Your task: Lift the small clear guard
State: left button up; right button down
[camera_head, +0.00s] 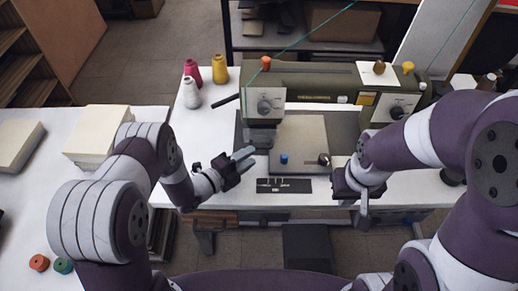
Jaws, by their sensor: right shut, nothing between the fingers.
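A sewing machine (315,82) stands on the white table, its head at the left end. Below the head is a small pale grey piece (262,137); I cannot tell whether this is the clear guard. My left gripper (249,158) is in front of and just left of that piece, its pale fingers pointing right; the view is too small to tell whether they are apart or hold anything. My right gripper (364,218) is shut and empty, pointing down at the table's front edge, right of the machine bed.
A beige plate (300,140) carries a blue knob (284,158) and a dark knob (323,159). A black slotted plate (284,185) lies in front. Pink, yellow and white thread cones (192,92) stand at the back left. Cloth stacks (98,133) lie on the left table.

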aim_at(261, 141)
pick_arm(q)
jog(key=x, duration=0.4)
jog(key=shift+w, duration=0.15)
jog(key=shift+w+d, duration=0.4)
jog(key=shift+d, duration=0.05)
grip_shut()
